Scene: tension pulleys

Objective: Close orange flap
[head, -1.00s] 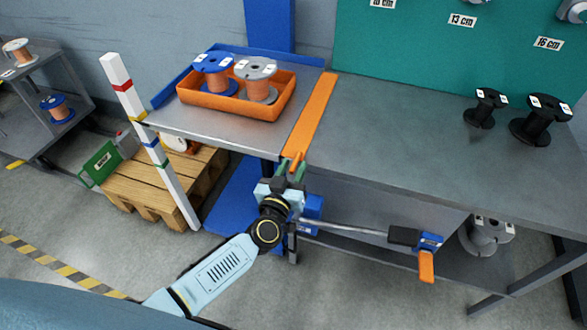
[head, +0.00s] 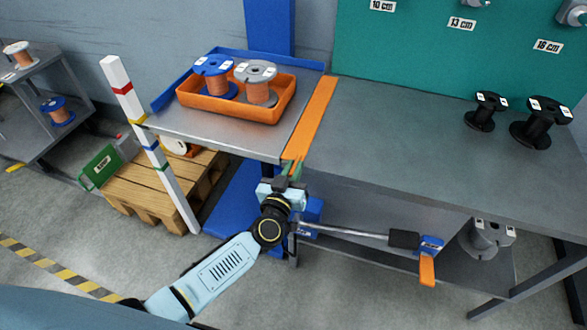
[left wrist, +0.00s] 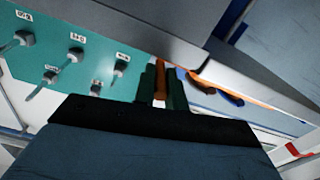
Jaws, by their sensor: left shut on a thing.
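The orange flap (head: 311,115) is a long strip along the right edge of the grey lift table (head: 215,132), beside the workbench. My left gripper (head: 291,168) is at the flap's near end, with its green fingers shut on it. In the left wrist view the fingers (left wrist: 162,87) have an orange piece of the flap (left wrist: 160,72) between them. The fingers hide part of the near end. My right gripper is not in view.
An orange tray (head: 225,108) with a blue and a grey spool stands on the lift table. The grey workbench (head: 400,150) lies to the right, with black spools (head: 541,122) on it. A striped white post (head: 150,145) and a pallet (head: 150,190) stand left. A lever with an orange end (head: 427,270) sticks out below.

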